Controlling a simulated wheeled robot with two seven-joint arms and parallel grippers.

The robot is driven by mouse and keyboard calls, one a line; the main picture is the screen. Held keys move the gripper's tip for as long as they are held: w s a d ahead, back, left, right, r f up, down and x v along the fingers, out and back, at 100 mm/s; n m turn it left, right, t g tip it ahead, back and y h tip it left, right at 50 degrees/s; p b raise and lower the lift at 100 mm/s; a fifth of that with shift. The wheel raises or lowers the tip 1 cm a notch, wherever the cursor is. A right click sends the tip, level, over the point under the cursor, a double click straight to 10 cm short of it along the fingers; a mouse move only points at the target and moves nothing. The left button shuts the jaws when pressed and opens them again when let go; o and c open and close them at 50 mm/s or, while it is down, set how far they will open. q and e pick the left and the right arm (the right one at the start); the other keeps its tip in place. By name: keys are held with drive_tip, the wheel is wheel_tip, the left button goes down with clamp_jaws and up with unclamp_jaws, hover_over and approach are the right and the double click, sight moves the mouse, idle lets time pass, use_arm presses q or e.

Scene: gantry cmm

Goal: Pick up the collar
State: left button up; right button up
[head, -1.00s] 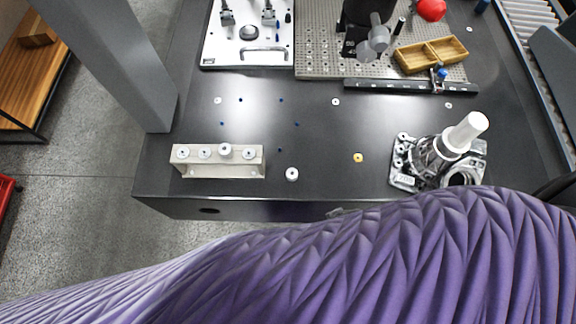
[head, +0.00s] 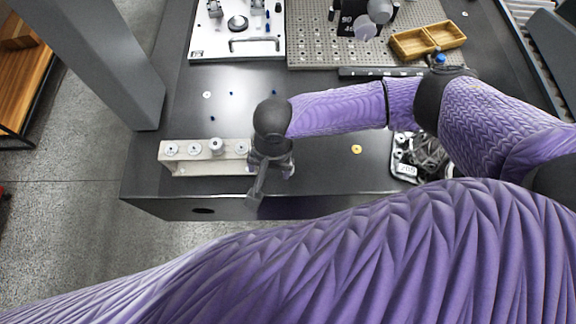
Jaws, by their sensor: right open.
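A rack (head: 205,170), a pale bar with several round pegs or rings on top, stands near the table's front edge at left. The small white ring seen just right of it earlier, which may be the collar, is now hidden behind my right gripper (head: 272,184). That gripper is open, pointing down at the rack's right end; I cannot tell if it touches anything. A small yellow ring (head: 356,149) lies to its right on the dark table (head: 325,178). My left gripper is not in view.
A metal housing (head: 407,168) stands at right, partly behind my right arm. A white plate with a handle (head: 205,45), a perforated plate (head: 305,55) and a wooden tray (head: 428,40) are at the back.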

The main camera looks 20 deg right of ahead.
drive_tip(key=w+d+m, duration=0.1)
drive_tip(key=w+d+m+h, duration=0.1)
drive_tip(key=d, duration=0.1)
drive_tip(key=w+d, duration=0.1)
drive_tip(key=shift+d+f+m, duration=0.35)
drive_tip(key=shift+d+m, duration=0.05)
wheel_tip(320, 180, down, 9)
drive_tip(key=b, duration=0.6)
drive_tip(key=shift+w+f, duration=0.15)
drive_tip(key=shift+f, duration=0.05)
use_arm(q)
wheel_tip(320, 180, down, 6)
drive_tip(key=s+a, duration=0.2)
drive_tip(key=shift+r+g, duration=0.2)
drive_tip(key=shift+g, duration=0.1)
use_arm(e)
drive_tip(key=shift+r, duration=0.1)
clamp_jaws()
